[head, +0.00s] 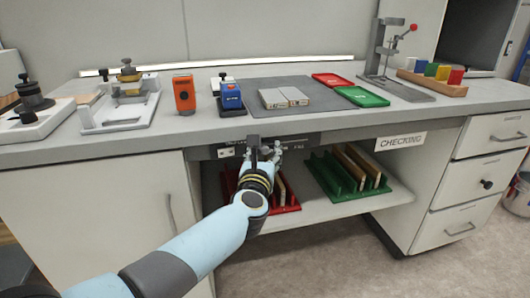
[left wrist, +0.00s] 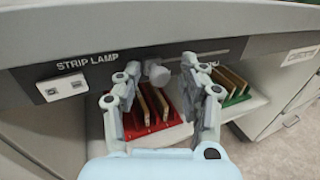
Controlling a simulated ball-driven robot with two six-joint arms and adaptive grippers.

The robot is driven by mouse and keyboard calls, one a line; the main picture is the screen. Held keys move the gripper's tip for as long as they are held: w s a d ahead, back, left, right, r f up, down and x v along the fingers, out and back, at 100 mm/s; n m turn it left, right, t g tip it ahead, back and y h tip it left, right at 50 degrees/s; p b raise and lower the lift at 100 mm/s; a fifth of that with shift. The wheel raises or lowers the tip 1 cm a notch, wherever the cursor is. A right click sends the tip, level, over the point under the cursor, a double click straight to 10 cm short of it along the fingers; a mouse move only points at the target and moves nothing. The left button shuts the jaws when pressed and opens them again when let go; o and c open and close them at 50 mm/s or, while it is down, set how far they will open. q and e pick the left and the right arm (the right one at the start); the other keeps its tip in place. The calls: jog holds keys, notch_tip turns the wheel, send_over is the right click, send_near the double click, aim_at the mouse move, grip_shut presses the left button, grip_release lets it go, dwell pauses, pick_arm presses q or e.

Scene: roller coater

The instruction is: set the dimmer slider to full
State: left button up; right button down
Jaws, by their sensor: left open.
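In the head view my left gripper (head: 265,152) is in front of the panel (head: 300,141) and hides the knob. My right gripper is not in view.
A white rocker switch (left wrist: 62,91) sits left of the knob. Below, a shelf (head: 330,214) holds a red rack (head: 286,208) and a green rack (head: 330,178) with boards. The bench top (head: 330,120) above carries trays, blocks and tools.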

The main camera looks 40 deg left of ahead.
pick_arm(q)
jog(key=shift+w+a, duration=0.1)
jog(key=shift+w, duration=0.05)
grip_shut()
dwell(0.4)
